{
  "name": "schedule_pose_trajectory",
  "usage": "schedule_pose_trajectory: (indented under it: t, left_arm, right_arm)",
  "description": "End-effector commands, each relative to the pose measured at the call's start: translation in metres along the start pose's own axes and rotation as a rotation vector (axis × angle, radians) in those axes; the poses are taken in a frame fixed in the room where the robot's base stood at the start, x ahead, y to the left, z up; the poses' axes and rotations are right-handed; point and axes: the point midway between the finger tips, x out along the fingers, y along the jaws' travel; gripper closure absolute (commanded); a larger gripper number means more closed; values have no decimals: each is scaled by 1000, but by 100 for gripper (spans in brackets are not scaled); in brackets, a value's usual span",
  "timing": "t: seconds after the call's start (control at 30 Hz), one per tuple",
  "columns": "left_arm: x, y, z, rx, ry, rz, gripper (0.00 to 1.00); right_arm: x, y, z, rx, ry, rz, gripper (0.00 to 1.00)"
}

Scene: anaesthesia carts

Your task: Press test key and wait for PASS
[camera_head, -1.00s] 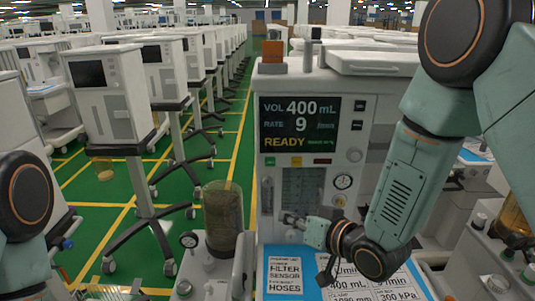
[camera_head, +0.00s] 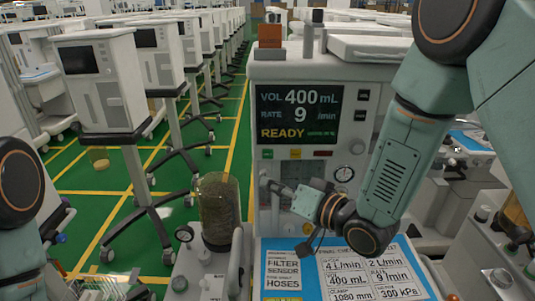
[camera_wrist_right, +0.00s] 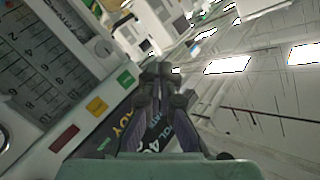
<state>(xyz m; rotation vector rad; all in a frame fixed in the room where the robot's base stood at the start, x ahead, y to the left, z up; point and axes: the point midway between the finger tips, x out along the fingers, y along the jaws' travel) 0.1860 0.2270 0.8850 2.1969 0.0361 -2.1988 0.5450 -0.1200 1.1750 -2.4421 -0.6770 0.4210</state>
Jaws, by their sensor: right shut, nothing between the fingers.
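The cart's screen (camera_head: 299,115) reads VOL 400 mL, RATE 9 /min and READY in yellow; small green text beside READY is not readable. Below it are a green key (camera_head: 267,154), an orange key (camera_head: 295,153) and a red key (camera_head: 323,154). Their labels are too small to read, so I cannot tell which is the test key. My right gripper (camera_head: 275,187) is shut and empty, below the green key and apart from it in the head view. In the wrist view its closed fingers (camera_wrist_right: 163,72) appear near the green key (camera_wrist_right: 125,79). My left gripper is out of view.
A blue instruction sheet (camera_head: 309,256) lies on the cart's shelf below my right arm. More carts stand in rows behind on the green floor.

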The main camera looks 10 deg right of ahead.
Motion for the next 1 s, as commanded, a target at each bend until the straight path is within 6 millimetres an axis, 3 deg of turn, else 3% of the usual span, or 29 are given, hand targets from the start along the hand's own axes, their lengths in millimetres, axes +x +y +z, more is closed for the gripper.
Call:
schedule_pose_trajectory:
  t: [0.7,1.0]
  left_arm:
    - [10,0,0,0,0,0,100]
    - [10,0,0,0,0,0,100]
  right_arm:
    - [55,41,-39,-1,0,0,100]
    - [64,46,-46,-1,-1,0,100]
